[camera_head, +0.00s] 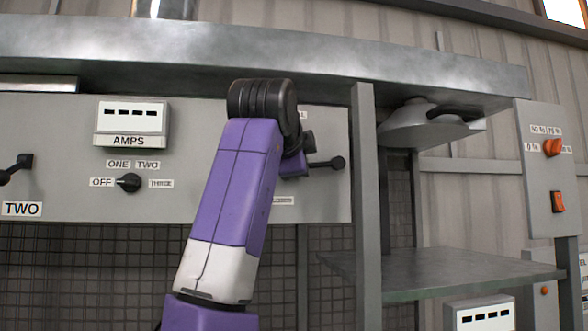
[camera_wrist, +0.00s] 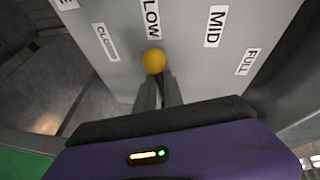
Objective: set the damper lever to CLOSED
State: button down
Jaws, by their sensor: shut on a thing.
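In the wrist view the damper lever's yellow knob (camera_wrist: 153,61) stands out in front of a light grey panel (camera_wrist: 185,70). The panel has the labels CLOSED (camera_wrist: 106,42), LOW (camera_wrist: 151,19), MID (camera_wrist: 215,26) and FULL (camera_wrist: 247,61) in an arc. The knob is just below LOW, between CLOSED and MID. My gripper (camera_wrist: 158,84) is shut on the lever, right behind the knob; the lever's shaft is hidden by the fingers. In the head view my purple arm reaches up to the wall panel and my fingers cannot be made out.
In the head view the wall panel (camera_head: 60,135) carries an AMPS display (camera_head: 130,116), a rotary knob (camera_head: 129,182) and black-knobbed levers (camera_head: 327,163). A grey post (camera_head: 367,200) and a metal shelf (camera_head: 450,275) stand right of my arm. A switch box (camera_head: 545,165) is farther right.

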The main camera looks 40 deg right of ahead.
jog(key=f+n+b, duration=0.1)
jog(key=f+n+h+b, duration=0.1)
jog(key=f+n, duration=0.1)
jog(key=shift+s+d, duration=0.15)
jog(key=shift+d, duration=0.05)
jog(key=shift+s+d+f+n+t+h+b, duration=0.15)
jog(key=shift+f+n+t+h+b, duration=0.15)
jog(key=shift+n+b, duration=0.2)
jog(key=shift+s+d+f+n+t+h+b, duration=0.1)
jog(key=shift+d+f+n+t+h+b, duration=0.1)
jog(key=shift+f+n+h+b, duration=0.3)
jog(key=c, duration=1.5)
grip_release()
jog(key=shift+o, duration=0.2)
jog(key=shift+r, duration=0.1)
jog(key=b+v, duration=0.1)
jog(key=v, duration=0.6)
jog(key=shift+s+a+b, duration=0.25)
jog(key=shift+a+b, duration=0.1)
